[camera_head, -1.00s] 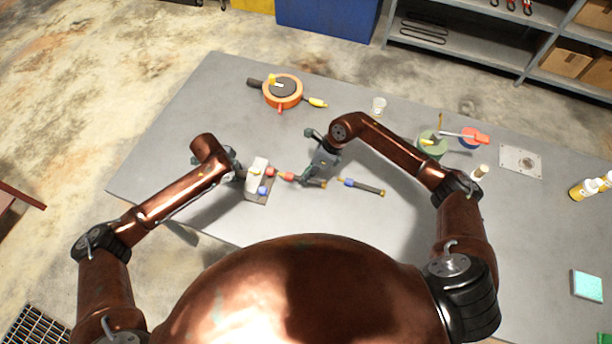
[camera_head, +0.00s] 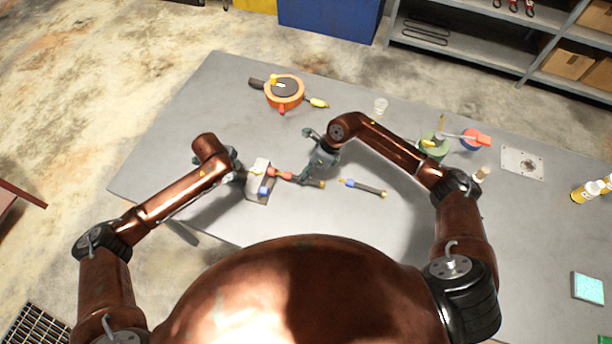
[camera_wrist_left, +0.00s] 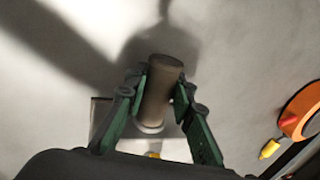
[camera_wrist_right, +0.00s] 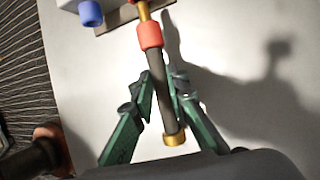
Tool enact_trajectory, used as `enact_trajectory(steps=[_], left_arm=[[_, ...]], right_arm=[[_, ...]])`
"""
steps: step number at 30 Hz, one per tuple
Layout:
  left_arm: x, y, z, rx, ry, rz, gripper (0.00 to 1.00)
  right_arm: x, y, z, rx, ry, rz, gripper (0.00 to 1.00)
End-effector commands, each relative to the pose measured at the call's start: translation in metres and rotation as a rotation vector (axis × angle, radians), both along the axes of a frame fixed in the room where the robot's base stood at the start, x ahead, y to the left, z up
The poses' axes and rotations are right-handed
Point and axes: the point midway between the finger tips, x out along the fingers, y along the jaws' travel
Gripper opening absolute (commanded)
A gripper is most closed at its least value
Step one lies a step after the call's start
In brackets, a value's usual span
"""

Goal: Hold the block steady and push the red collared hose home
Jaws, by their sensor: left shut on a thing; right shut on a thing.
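The white block (camera_head: 257,178) stands on the table left of centre, with a blue port (camera_wrist_right: 90,13) and a red port (camera_wrist_right: 130,3) on its right side. My left gripper (camera_head: 240,175) is at the block's left side, shut on its grey cylindrical handle (camera_wrist_left: 160,92). My right gripper (camera_head: 304,179) is shut on the dark hose (camera_wrist_right: 158,82) with the red collar (camera_wrist_right: 150,35). The hose's brass tip (camera_wrist_right: 143,11) points at the red port and meets it or nearly so; how deep it sits I cannot tell. Its brass rear end (camera_wrist_right: 174,138) sticks out behind the fingers.
A blue-collared hose (camera_head: 366,188) lies on the table right of my right gripper. An orange reel (camera_head: 284,92) is at the back left.

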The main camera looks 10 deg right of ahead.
Motion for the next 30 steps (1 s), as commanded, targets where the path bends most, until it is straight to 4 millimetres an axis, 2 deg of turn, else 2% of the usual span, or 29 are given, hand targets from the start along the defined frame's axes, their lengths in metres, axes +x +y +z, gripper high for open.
enact_trajectory(steps=[30], left_arm=[[0.0, -0.002, 0.0, -0.003, 0.0, -0.003, 0.0]], right_arm=[[0.013, 0.023, 0.002, 0.003, -0.002, 0.001, 0.0]])
